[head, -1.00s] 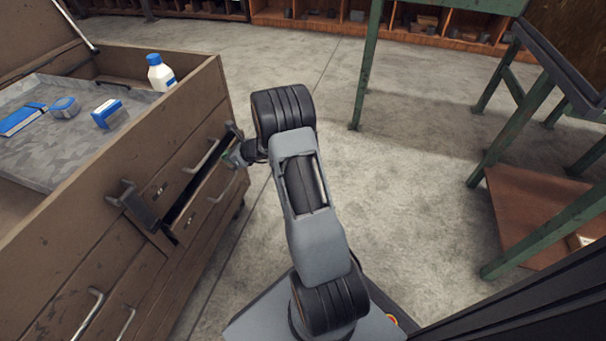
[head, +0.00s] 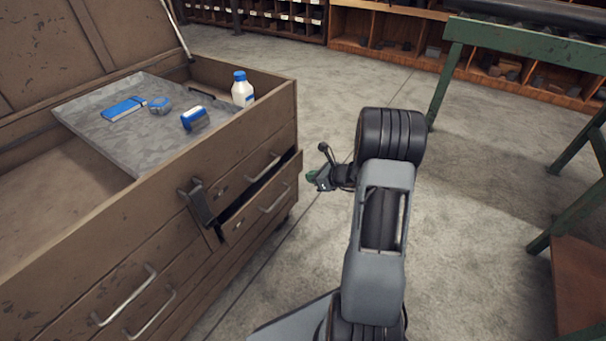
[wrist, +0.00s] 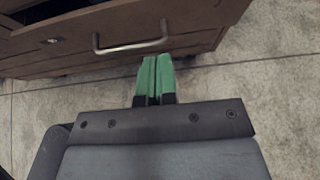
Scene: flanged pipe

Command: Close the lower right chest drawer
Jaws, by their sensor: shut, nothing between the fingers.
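The lower right chest drawer (head: 262,212) stands partly open, with a dark gap above its front and a bar handle (head: 274,199) on it. In the wrist view a drawer front with a bar handle (wrist: 132,46) fills the top. My gripper (head: 313,181) is to the right of the drawer front in the head view, with floor showing between them. Its green fingers (wrist: 155,62) are together and empty in the wrist view. I cannot tell the exact distance.
The wooden chest (head: 150,215) has its lid up. A grey tray (head: 130,150) in it holds blue items, and a white bottle (head: 242,89) stands near its corner. A green-legged table (head: 440,85) is at right. Concrete floor is open around my arm.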

